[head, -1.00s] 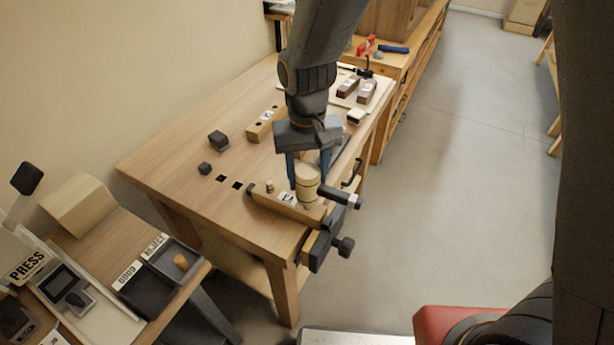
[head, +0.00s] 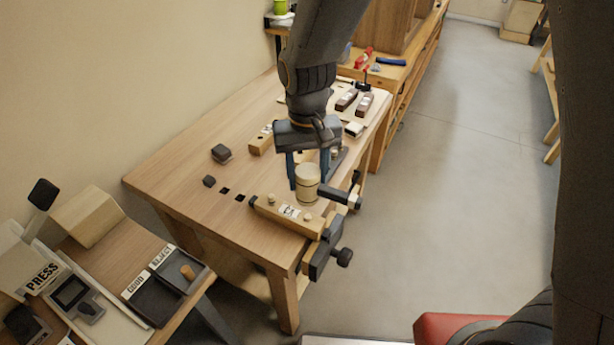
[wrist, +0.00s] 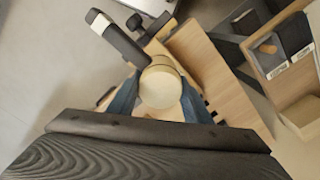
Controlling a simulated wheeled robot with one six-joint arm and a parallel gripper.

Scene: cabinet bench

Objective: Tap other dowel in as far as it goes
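My gripper (head: 307,178) is shut on the pale cylindrical head of a mallet (head: 307,190). In the wrist view its blue fingers flank the mallet head (wrist: 160,86), and the dark handle sticks out to the upper left. The mallet is held above the pale wooden workpiece (head: 262,207), which has a white label and sits at the bench vise (head: 318,255). A left dowel (head: 271,199) and a right dowel (head: 307,216) show as short stubs on its top. The mallet head is over or just behind the right part; the exact gap is unclear.
Another wooden block (head: 260,142) and dark blocks (head: 221,153) lie farther back on the bench (head: 180,165). Dark parts (head: 365,104) sit on a pale board at the far right. A side table with GOOD and REJECT trays (head: 155,300) stands at lower left.

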